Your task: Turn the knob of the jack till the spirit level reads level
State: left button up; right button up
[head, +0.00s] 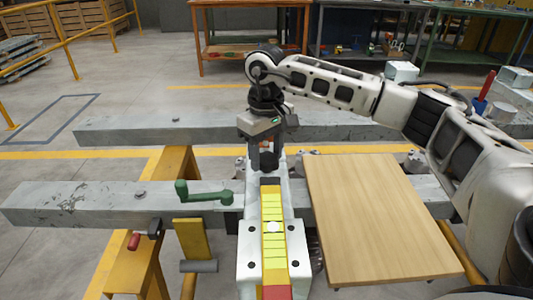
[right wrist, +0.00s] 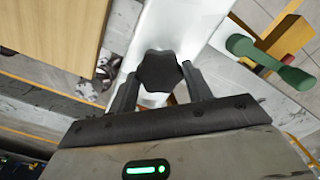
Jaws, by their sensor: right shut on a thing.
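The dark lobed knob (right wrist: 158,72) of the jack sits between the two fingers of my right gripper (right wrist: 160,80) in the right wrist view. In the head view my right gripper (head: 265,157) points down and is shut on the knob (head: 269,163) at the far end of a white beam (head: 250,252). The spirit level (head: 272,205) is a yellow-green segmented strip along the beam, with a red end nearest me. A pale round spot, perhaps its bubble, shows around the middle of the strip. The rest of the jack is hidden. My left gripper is not in view.
A wooden board (head: 385,220) lies right of the beam. A green crank handle (head: 203,194) and a red-handled clamp (head: 140,238) are at the left. Grey beams (head: 80,200) cross on yellow supports (head: 160,215). Workbenches stand at the back.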

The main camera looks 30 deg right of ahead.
aim_at(267, 156)
jog(key=shift+w+d+r+n, duration=0.2)
jog(key=shift+r+n, duration=0.1)
jog(key=shift+n, duration=0.1)
jog(key=o, duration=1)
jog(key=shift+c, duration=0.2)
jog(key=shift+s+a+f, duration=0.1)
jog(key=shift+s, duration=0.05)
notch_tip(267, 156, up, 16)
jog(key=p, duration=0.2)
